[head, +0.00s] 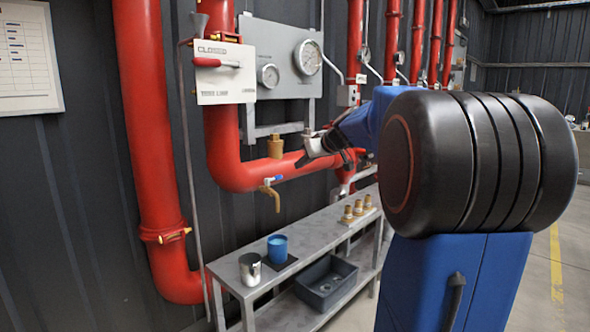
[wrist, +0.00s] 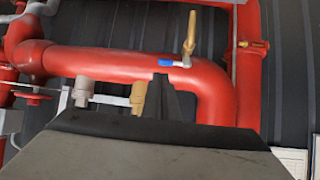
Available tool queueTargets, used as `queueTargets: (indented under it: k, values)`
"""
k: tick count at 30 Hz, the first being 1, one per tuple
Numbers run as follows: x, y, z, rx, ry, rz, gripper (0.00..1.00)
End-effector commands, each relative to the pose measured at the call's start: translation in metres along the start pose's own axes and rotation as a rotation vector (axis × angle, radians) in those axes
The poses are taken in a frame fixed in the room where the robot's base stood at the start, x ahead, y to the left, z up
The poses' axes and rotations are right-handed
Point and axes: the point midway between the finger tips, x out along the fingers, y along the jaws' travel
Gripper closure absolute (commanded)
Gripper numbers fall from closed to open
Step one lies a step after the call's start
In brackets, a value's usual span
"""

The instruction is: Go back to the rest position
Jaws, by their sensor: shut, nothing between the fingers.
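My gripper (head: 312,150) is at the end of my blue arm, in front of the red piping in the head view. Its fingers are shut with nothing between them. In the wrist view the shut fingers (wrist: 165,100) point toward a horizontal red pipe (wrist: 130,68). My large black arm joint hides part of the right side of the head view.
A grey bench (head: 325,230) below the pipes holds a metal cup (head: 250,269), a blue cup (head: 277,248) and brass fittings (head: 358,208). A dark bin (head: 326,283) sits on its lower shelf. A brass tap (head: 272,196) and a gauge panel (head: 285,55) are nearby.

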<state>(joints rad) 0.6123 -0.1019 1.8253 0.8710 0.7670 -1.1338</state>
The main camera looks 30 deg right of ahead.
Motion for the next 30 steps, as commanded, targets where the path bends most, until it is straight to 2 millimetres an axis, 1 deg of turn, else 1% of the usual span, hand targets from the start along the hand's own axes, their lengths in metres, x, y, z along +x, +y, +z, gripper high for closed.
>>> queueTargets:
  k: [1,6,10,15,17,20,23,24,26,27,29,30]
  values:
    - [-0.009,0.002,-0.001,0.000,0.002,0.003,1.00]
    - [-0.027,0.004,0.000,0.000,0.001,0.002,1.00]
    - [-0.034,0.004,0.000,0.000,0.000,0.000,1.00]
    - [-0.035,0.004,0.000,0.000,0.000,0.000,1.00]
    - [-0.035,0.000,0.001,0.000,-0.004,-0.003,1.00]
    - [-0.036,-0.020,0.010,0.005,-0.026,-0.018,1.00]
    - [-0.041,-0.060,0.030,0.016,-0.074,-0.044,1.00]
    - [-0.044,-0.080,0.043,0.021,-0.100,-0.056,1.00]
    - [-0.050,-0.110,0.063,0.030,-0.143,-0.073,1.00]
    - [-0.054,-0.129,0.078,0.037,-0.173,-0.081,1.00]
    - [-0.061,-0.155,0.101,0.045,-0.215,-0.091,1.00]
    - [-0.067,-0.171,0.117,0.050,-0.243,-0.094,1.00]
